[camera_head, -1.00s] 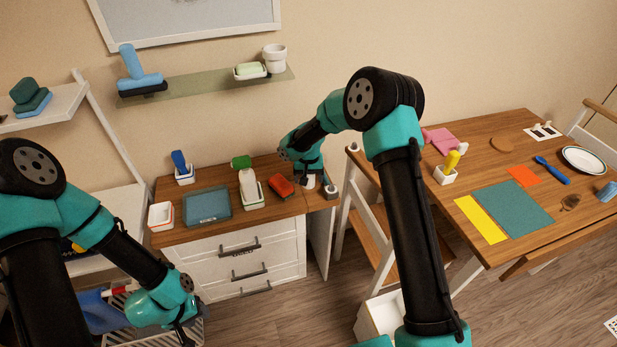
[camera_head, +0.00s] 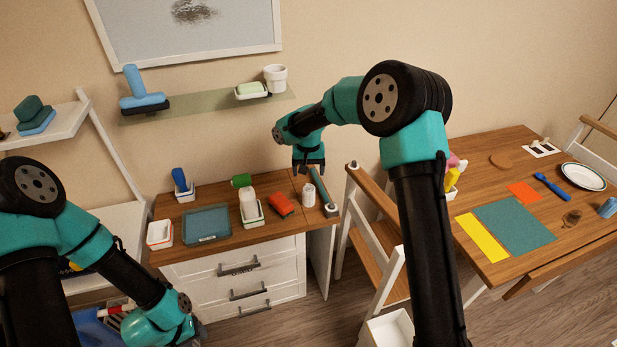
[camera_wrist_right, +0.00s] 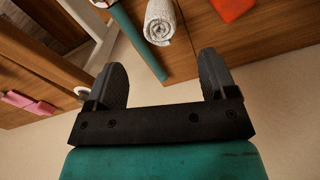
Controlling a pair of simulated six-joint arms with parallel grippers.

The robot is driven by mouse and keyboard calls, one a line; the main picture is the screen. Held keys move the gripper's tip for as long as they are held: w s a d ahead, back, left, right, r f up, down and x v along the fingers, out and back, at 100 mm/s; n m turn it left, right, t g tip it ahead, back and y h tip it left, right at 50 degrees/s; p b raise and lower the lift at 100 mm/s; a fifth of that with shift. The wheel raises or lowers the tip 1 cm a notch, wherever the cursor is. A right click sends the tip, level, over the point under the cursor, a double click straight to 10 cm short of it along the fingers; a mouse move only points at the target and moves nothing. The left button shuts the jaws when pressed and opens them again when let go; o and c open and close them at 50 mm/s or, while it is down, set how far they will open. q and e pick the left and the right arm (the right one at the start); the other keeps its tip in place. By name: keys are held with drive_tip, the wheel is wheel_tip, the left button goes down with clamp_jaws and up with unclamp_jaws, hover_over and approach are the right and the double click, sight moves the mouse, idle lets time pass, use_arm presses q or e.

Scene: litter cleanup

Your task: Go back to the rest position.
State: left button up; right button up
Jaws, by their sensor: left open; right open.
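My right gripper (camera_head: 309,170) is open and empty, its fingers pointing down above the right end of the cabinet top (camera_head: 285,222). In the right wrist view its two dark fingers (camera_wrist_right: 163,80) are spread with nothing between them. A teal stick (camera_head: 321,185) lies beside the roll. My left gripper (camera_head: 194,338) is open, low in front of the cabinet at the lower left, partly cut off by the frame edge.
On the cabinet are a teal tray (camera_head: 206,225), a red-orange block (camera_head: 281,205) and several small holders. The wooden table (camera_head: 480,160) is at the right; the wall shelf (camera_head: 205,101) is above.

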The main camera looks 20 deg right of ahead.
drive_tip(key=shift+r, duration=0.1)
idle(0.6)
drive_tip(key=shift+m+g+y, duration=0.4)
drive_tip(key=shift+m+y, duration=0.1)
drive_tip(key=shift+y, duration=0.1)
drive_tip(key=s+d+f, duration=0.2)
drive_tip(key=f, duration=0.1)
drive_tip(key=s+d+f, duration=0.2)
drive_tip(key=s, duration=0.1)
drive_tip(key=s+d+f, duration=0.2)
drive_tip(key=s+f, duration=0.1)
drive_tip(key=shift+s+d+f, duration=0.2)
drive_tip(key=shift+s+f, duration=0.05)
drive_tip(key=shift+f, duration=0.1)
drive_tip(key=s+a+f+y, duration=0.1)
drive_tip(key=s+f, duration=0.4)
drive_tip(key=s, duration=0.3)
drive_tip(key=s+a+f+n+t, duration=0.1)
drive_tip(key=s+f, duration=0.4)
drive_tip(key=s, duration=0.3)
drive_tip(key=s+a+f+y, duration=0.1)
drive_tip(key=s+f, duration=0.4)
drive_tip(key=s, duration=0.4)
drive_tip(key=shift+a+n+t+y, duration=0.3)
drive_tip(key=shift+a+n, duration=0.05)
drive_tip(key=shift+n, duration=0.05)
